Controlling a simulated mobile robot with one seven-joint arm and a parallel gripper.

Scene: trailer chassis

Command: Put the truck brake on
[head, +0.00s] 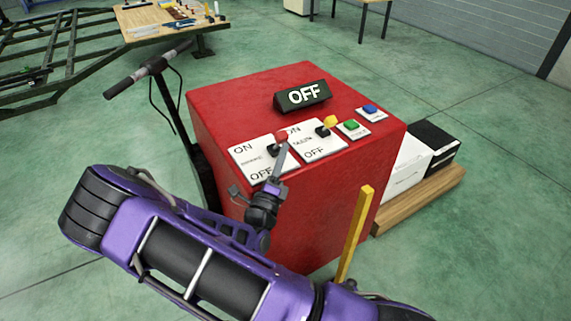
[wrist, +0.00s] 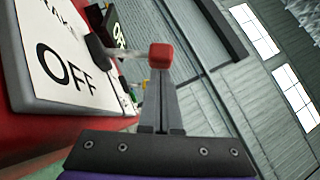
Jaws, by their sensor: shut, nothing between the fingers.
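A red control box (head: 300,85) stands on the floor with two lever plates on top, each marked ON at the far end and OFF at the near end. The left plate (head: 247,158) has a lever with a red knob (head: 282,135); its small middle label is hard to read. The black display (head: 303,96) reads OFF. My gripper (head: 279,152) is shut and empty at the red-knob lever. In the wrist view its fingertips (wrist: 158,78) are just below the red knob (wrist: 160,56); I cannot tell whether they touch it. The plate's OFF mark (wrist: 68,72) is at left.
A second lever with a yellow knob (head: 330,120), a green button (head: 351,125) and a blue button (head: 370,109) sit to the right. A black-handled post (head: 150,68) stands left of the box. Cartons (head: 428,148) are on the right.

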